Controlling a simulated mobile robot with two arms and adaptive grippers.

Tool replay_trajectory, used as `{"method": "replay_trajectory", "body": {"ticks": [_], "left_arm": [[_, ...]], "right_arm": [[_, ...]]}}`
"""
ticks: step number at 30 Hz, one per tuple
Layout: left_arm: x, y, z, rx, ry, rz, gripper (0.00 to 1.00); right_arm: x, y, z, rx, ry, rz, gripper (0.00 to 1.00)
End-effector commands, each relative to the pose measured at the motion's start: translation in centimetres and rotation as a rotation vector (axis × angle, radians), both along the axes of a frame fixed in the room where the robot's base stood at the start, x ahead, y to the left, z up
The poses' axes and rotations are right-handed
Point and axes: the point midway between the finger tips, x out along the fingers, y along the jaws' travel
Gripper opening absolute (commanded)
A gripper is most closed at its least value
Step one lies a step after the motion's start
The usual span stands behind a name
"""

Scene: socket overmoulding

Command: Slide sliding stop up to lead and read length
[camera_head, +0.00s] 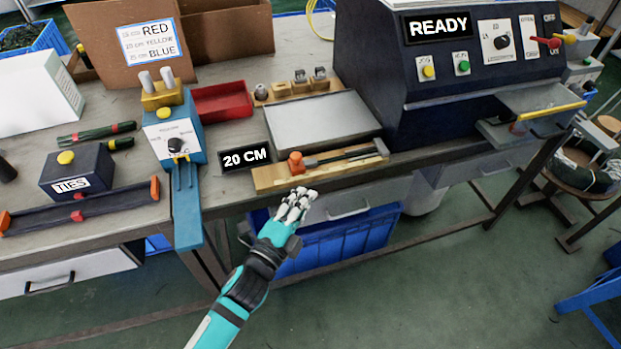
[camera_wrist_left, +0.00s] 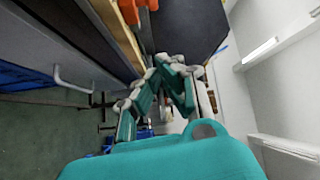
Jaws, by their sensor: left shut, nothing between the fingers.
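A wooden measuring board (camera_head: 272,178) lies at the front edge of the bench. On it an orange sliding stop (camera_head: 296,163) stands at the left end of a dark lead (camera_head: 342,155); whether the two touch is unclear. A black sign (camera_head: 245,157) beside the board reads 20 CM. My left gripper (camera_head: 300,195) is shut and empty, just in front of the board and below the stop, apart from it. In the left wrist view my fingers (camera_wrist_left: 170,65) are close together, with an orange part (camera_wrist_left: 140,8) at the top edge. My right gripper is out of view.
A grey tray (camera_head: 320,123) lies behind the board. A dark machine (camera_head: 440,60) marked READY stands at the right. A blue device (camera_head: 172,135) with a knob and a long front tongue stands at the left. A blue crate (camera_head: 340,243) is under the bench.

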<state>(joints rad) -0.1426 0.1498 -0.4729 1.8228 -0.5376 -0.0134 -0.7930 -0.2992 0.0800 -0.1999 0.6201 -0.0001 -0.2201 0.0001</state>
Motion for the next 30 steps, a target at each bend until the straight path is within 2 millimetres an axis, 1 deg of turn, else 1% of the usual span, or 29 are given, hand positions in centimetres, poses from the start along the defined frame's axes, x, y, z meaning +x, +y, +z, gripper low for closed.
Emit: {"method": "replay_trajectory", "body": {"ticks": [2, 5, 8, 15, 18, 19, 21, 24, 30], "left_arm": [[0.2, -0.3, 0.6, 0.006, -0.02, -0.004, 0.0], [1.2, -0.8, 0.9, 0.005, -0.022, -0.004, 0.0], [2.8, -1.7, 1.0, 0.004, -0.02, -0.004, 0.0], [7.4, -4.1, 1.3, 0.003, -0.018, -0.003, 0.0], [9.1, -5.1, 1.4, 0.002, -0.018, -0.003, 0.0], [9.0, -4.0, 1.1, 0.009, -0.014, -0.001, 0.0], [9.1, -2.9, 0.9, 0.008, -0.014, -0.002, 0.0], [9.2, -1.8, 0.7, 0.005, -0.014, -0.002, 0.0], [9.3, -0.9, 0.5, 0.004, -0.014, -0.003, 0.0]], "right_arm": [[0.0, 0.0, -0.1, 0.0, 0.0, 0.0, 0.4], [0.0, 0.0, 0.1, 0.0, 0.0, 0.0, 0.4], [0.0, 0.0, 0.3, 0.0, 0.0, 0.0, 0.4], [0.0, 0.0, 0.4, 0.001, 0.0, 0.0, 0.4], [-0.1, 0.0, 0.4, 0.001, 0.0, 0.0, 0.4], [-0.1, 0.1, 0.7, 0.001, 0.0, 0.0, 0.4], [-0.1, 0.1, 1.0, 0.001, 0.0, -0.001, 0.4], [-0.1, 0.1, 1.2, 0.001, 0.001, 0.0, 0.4], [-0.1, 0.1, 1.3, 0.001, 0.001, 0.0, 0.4]]}}
